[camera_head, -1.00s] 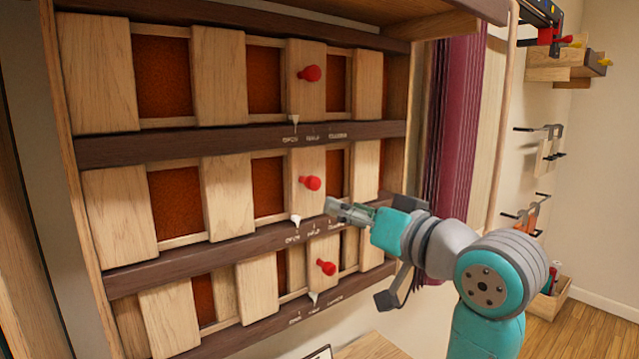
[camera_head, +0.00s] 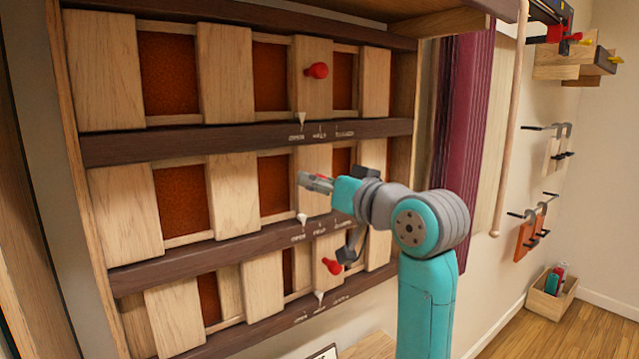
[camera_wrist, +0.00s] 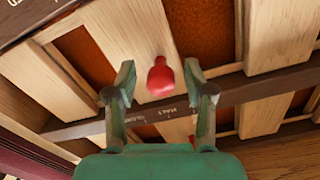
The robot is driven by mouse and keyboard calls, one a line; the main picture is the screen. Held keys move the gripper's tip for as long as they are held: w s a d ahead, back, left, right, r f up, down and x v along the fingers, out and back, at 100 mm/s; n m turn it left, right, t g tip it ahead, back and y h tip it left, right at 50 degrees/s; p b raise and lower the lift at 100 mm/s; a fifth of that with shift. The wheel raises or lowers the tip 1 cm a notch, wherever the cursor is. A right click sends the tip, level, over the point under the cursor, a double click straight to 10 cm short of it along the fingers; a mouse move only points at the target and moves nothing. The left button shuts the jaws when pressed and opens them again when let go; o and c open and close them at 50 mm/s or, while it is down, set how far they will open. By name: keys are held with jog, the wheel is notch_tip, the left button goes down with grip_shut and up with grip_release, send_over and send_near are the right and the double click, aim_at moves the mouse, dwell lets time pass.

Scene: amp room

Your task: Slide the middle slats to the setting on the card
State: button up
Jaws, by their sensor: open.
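The middle slats (camera_head: 231,195) are upright wooden boards over rust-red panels, in the middle row of a wall frame. Their white pointer (camera_head: 302,218) stands by the OPEN mark on the dark rail (camera_head: 250,232) below. My gripper (camera_head: 304,180) is in front of the middle row's pointer slat and hides its red knob in the head view. In the wrist view, my gripper (camera_wrist: 160,68) is open, with a red knob (camera_wrist: 160,80) between its fingertips; contact cannot be told. A card edge (camera_head: 322,352) shows at the bottom, unreadable.
The top row has a red knob (camera_head: 316,70); the bottom row has another (camera_head: 332,267). A shelf (camera_head: 380,18) overhangs the frame. A maroon curtain (camera_head: 462,130) hangs to the right. Clamps (camera_head: 548,145) hang on the right wall, and a box (camera_head: 552,292) stands on the floor.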

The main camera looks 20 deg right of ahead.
jog(key=shift+w+a, duration=0.1)
jog(key=shift+w, duration=0.15)
grip_shut()
jog(key=d, duration=0.2)
jog(key=w+d, duration=0.1)
jog(key=shift+w+d, duration=0.1)
jog(key=shift+d, duration=0.3)
grip_release()
jog(key=v, duration=1.2)
